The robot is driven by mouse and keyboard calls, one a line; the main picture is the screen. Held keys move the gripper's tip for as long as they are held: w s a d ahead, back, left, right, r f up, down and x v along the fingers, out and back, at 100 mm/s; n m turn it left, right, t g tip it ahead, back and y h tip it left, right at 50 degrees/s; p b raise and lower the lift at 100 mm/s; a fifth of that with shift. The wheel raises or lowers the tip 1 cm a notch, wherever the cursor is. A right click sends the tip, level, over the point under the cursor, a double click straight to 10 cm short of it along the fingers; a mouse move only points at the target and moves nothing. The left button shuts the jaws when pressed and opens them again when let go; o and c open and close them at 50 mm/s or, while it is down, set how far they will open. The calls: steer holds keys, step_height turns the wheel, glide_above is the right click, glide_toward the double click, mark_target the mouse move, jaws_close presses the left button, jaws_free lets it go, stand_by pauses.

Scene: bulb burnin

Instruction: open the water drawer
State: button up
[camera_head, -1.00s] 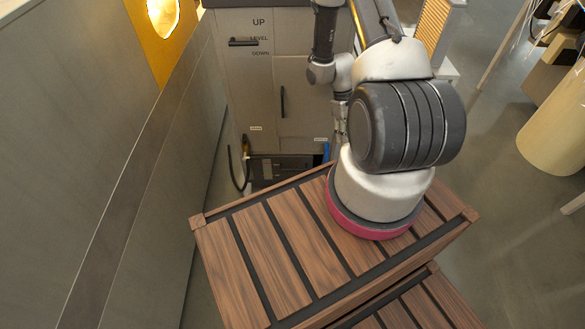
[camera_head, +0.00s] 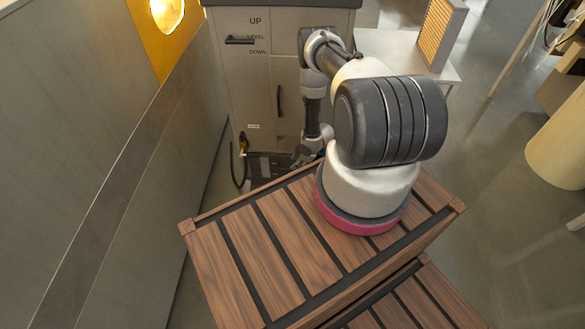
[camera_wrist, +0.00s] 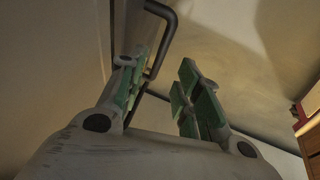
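A grey cabinet (camera_head: 240,80) stands beyond the wooden slatted deck in the head view. It has a vertical dark handle (camera_head: 279,100) and a horizontal dark handle (camera_head: 240,40) near the words UP, LEVEL and DOWN. I cannot read which front is the water drawer; a small white label (camera_head: 254,126) is too small to read. My gripper (camera_wrist: 165,64) is open, with green-padded fingers. In the wrist view a dark bent bar handle (camera_wrist: 166,42) shows between the fingertips, closer to the left finger. I cannot tell if they touch. My arm partly hides the gripper in the head view.
A black box (camera_head: 262,168) with a dark hose sits low by the cabinet. A long grey wall (camera_head: 80,130) bounds the left side. A white table (camera_head: 400,55) with a slatted panel stands at the back right. Open floor lies to the right.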

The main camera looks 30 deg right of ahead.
steer(key=x, duration=0.6)
steer(key=shift+d, duration=0.1)
jaws_close()
